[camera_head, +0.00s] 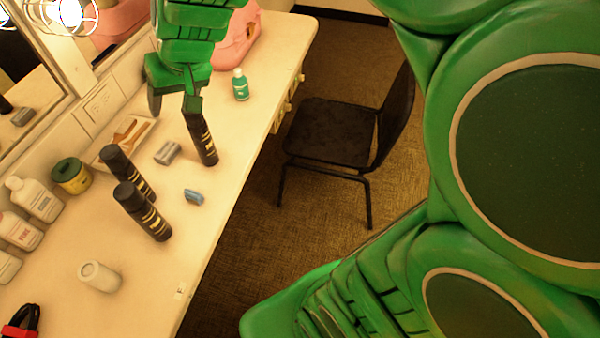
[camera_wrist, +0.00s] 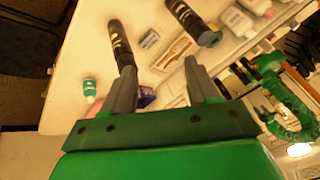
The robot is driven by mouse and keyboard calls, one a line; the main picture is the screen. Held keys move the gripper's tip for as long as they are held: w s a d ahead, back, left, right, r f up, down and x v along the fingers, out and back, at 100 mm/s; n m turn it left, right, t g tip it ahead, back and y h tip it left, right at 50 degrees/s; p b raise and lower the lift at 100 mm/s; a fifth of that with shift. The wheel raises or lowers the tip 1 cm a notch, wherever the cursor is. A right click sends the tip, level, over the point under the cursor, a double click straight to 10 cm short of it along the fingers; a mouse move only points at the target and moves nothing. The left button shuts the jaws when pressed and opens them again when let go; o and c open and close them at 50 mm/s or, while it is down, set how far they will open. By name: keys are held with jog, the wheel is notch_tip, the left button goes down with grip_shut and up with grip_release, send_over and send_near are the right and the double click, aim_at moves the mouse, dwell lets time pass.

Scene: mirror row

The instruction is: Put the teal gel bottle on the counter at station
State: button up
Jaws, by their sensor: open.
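The teal gel bottle (camera_head: 240,87) with a white cap stands on the counter (camera_head: 130,285) near its front edge, beside a pink bag. It also shows in the wrist view (camera_wrist: 90,91), left of the fingers. My gripper (camera_head: 174,106) is over the counter to the left of the bottle, apart from it. In the wrist view my gripper (camera_wrist: 158,80) has its two grey fingers spread, with nothing held. A black can (camera_head: 204,145) stands close by the gripper; whether a finger touches it I cannot tell.
Two more black cans (camera_head: 143,212) stand on the counter, near a small blue item (camera_head: 193,197), a grey item (camera_head: 168,153) and a brush tray (camera_head: 112,153). White bottles (camera_head: 35,200) line the wall. A black chair (camera_head: 340,130) stands beside the counter. The counter's front strip is mostly clear.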

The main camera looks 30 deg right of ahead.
jog(key=s+d+f+g+h, duration=0.1)
jog(key=s+d, duration=0.3)
jog(key=s, duration=0.4)
jog(key=s+d+f+g+h, duration=0.1)
jog(key=s+d+f+g, duration=0.1)
jog(key=s, duration=0.7)
jog(key=s+d+f+m+g+h, duration=0.1)
jog(key=s+d+f+g, duration=0.1)
jog(key=s+d, duration=0.4)
jog(key=s, duration=0.3)
jog(key=shift+f+g+h, duration=0.3)
jog(key=shift+g+h, duration=0.1)
